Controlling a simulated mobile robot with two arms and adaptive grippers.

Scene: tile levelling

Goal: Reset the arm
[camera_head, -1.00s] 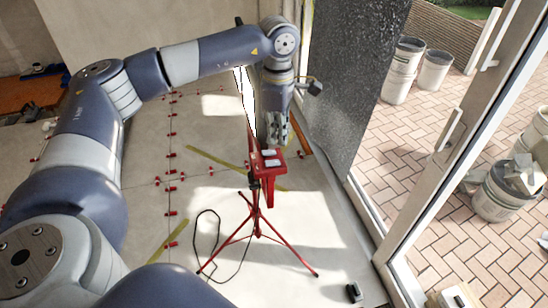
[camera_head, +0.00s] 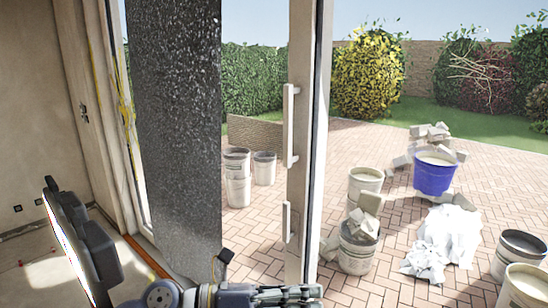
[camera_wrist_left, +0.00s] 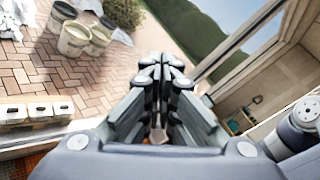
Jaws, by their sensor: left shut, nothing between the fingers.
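My left gripper (camera_head: 312,292) shows at the bottom edge of the head view, lying sideways with its fingers pointing right. In the left wrist view my left gripper (camera_wrist_left: 160,68) has its fingertips together, with nothing between them. It points out towards the brick paving and is clear of other things. Part of my arm (camera_head: 165,294) shows left of the gripper; the rest is below the frame. My right gripper is not in view.
A dark speckled panel (camera_head: 172,140) and the door frame (camera_head: 300,150) stand close to my arm. A dark slab with a bright white edge (camera_head: 85,245) stands at left. Outside are buckets (camera_head: 237,180), a blue bucket (camera_head: 434,176) and white sheeting (camera_head: 432,245). Paving (camera_head: 300,140) lies beyond.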

